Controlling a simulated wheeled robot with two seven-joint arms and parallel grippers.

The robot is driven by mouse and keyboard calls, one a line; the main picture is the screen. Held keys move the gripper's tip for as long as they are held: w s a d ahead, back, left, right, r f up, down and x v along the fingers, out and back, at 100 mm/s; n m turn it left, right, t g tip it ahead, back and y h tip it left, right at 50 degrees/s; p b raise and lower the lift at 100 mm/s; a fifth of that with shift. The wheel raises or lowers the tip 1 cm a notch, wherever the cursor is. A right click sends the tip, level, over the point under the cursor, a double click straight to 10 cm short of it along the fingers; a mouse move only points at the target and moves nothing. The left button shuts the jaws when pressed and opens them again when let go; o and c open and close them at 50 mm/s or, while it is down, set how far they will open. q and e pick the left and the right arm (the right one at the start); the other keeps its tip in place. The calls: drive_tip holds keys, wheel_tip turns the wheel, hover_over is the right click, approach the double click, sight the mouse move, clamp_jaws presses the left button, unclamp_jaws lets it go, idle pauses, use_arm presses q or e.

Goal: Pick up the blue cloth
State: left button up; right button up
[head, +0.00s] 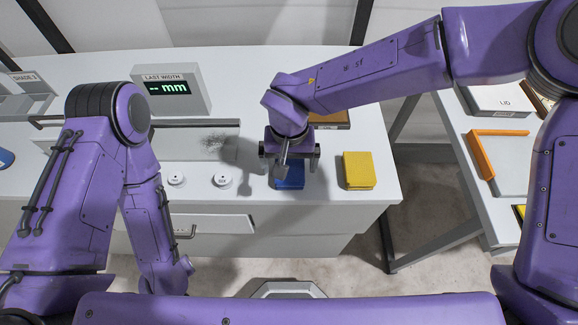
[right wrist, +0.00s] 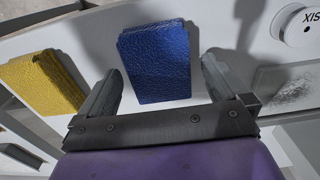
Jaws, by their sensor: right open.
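The blue cloth (head: 290,175) is a folded textured block on the white bench, partly hidden by my right gripper in the head view. It shows whole in the right wrist view (right wrist: 156,62), lying between the two fingers and a little beyond them. My right gripper (head: 289,163) is open above the cloth, with its fingers spread on either side; it also shows in the right wrist view (right wrist: 160,85). I cannot tell the exact gap above the cloth. My left arm comes in at the left of the head view, but its gripper is hidden.
A yellow cloth (head: 358,170) lies just right of the blue one. Two white round weights (head: 222,180) stand to the left. Behind is a display reading "LAST WIDTH" (head: 172,89). A side table (head: 508,150) with an orange bar stands right, across a floor gap.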

drive_tip(key=c, duration=1)
drive_tip(key=shift+c, duration=0.3)
drive_tip(key=shift+r, duration=0.55)
drive_tip(key=s+a+r+b, duration=0.1)
drive_tip(key=s+a+r, duration=0.1)
drive_tip(key=a+r, duration=0.4)
drive_tip(key=s+a+r+b, duration=0.1)
drive_tip(key=s+a+r, duration=0.1)
drive_tip(key=a+r, duration=0.4)
drive_tip(key=shift+s+a, duration=0.3)
drive_tip(key=shift+a, duration=0.25)
